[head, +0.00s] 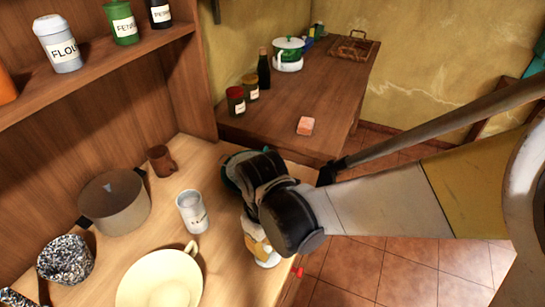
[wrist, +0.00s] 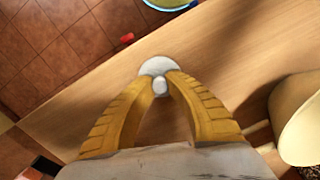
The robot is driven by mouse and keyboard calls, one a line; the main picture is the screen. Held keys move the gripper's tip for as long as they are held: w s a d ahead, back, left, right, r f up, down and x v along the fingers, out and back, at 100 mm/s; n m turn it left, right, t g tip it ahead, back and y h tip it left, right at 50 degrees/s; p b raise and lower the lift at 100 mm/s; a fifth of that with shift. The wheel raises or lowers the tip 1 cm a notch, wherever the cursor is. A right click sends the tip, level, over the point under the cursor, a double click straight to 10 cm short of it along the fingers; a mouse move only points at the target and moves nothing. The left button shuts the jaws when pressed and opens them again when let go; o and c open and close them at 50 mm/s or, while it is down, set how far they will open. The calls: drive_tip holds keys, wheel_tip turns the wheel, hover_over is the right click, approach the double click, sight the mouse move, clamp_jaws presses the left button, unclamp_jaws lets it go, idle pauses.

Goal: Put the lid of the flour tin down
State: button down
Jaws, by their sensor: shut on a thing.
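My gripper (wrist: 160,80) is shut on the knob of a round white lid (wrist: 160,66), with its yellow fingers on either side. In the head view my gripper (head: 258,250) points down over the counter near its right edge, and the lid (head: 268,262) shows partly below it. I cannot tell whether the lid touches the wood. A pale tin (head: 192,214) stands upright on the counter left of my gripper; it looks open-topped and its label is too small to read. A white tin labelled FLOU (head: 65,50), the rest cut off, stands on the shelf.
A cream bowl (head: 160,285) with a handle, a large pot (head: 118,205), a brown mug (head: 161,161) and a speckled pot (head: 65,262) stand on the left counter (head: 225,262). A side counter (head: 290,115) holds jars, a bottle and a pink block. A small red thing (wrist: 127,38) shows beyond the counter edge.

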sight(267, 247)
drive_tip(key=shift+f, duration=0.1)
drive_tip(key=c, duration=1.4)
unclamp_jaws()
drive_tip(key=shift+c, duration=0.2)
wheel_tip(267, 247, up, 12)
drive_tip(key=p, duration=0.5)
drive_tip(key=d+r+m+t, duration=0.3)
drive_tip(key=d+r+m, duration=0.1)
drive_tip(key=d, duration=0.7)
drive_tip(key=d+r+m+t, duration=0.4)
drive_tip(key=d+m, duration=0.1)
drive_tip(key=d, duration=0.6)
drive_tip(key=shift+w+m, duration=0.3)
drive_tip(key=shift+m, duration=0.1)
